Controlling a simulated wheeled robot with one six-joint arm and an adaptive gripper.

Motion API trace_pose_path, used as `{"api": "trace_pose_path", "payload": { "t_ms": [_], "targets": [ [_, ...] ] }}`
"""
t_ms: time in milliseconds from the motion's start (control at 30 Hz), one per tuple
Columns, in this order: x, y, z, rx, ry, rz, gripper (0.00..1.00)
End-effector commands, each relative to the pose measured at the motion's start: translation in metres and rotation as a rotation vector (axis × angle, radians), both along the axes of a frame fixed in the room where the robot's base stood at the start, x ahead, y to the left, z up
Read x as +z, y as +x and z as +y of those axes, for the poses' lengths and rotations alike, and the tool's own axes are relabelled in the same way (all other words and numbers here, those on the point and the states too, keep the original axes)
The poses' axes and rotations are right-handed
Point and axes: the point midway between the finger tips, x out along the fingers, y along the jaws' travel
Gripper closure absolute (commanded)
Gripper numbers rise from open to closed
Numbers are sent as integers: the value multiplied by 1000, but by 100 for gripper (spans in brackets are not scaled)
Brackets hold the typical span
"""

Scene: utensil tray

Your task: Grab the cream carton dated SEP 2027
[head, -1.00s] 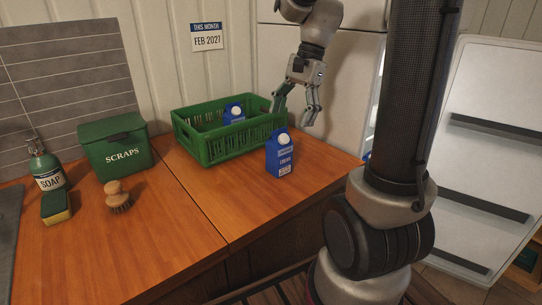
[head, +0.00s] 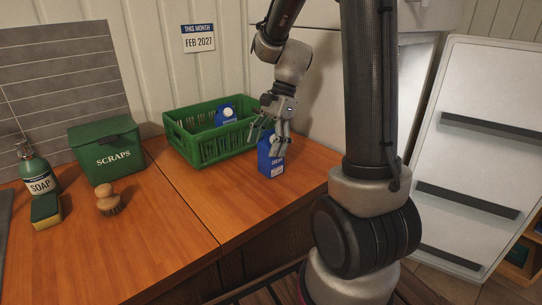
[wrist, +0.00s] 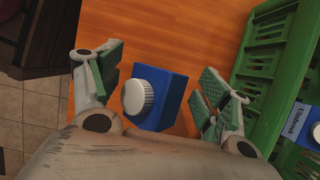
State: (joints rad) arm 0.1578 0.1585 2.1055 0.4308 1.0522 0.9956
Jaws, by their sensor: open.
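A blue carton (head: 271,169) with a white cap stands upright on the wooden counter; its label seems to read CREAM, and its date is too small to read. In the wrist view, its capped top (wrist: 173,93) lies between the two spread fingers of my gripper (wrist: 160,78). In the head view, my open gripper (head: 270,148) is over the carton's top and partly hides it. Whether the fingers touch it I cannot tell. A second blue carton (head: 226,116) with a white cap is inside the green crate; its label (wrist: 299,124) is not clearly legible.
The green crate (head: 212,152) stands close to the carton, on the right in the wrist view (wrist: 268,62). A green SCRAPS bin (head: 108,152), soap bottle (head: 38,176), sponge (head: 46,209) and brush (head: 107,199) are at left. The counter's front middle is clear. A calendar (head: 199,38) shows FEB 2027.

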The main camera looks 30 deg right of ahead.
Motion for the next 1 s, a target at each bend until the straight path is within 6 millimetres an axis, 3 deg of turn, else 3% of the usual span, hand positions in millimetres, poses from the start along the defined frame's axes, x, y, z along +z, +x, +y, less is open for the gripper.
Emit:
{"api": "trace_pose_path", "payload": {
  "t_ms": [67,300,400,667,1000],
  "targets": [
    [0,0,0,0,0,0,23],
    [0,0,0,0,0,0,67],
    [1,0,0,0,0,-1,81],
    [5,1,0,0,-1,-2,82],
    [70,1,0,0,-1,-6,82]
  ]
}}
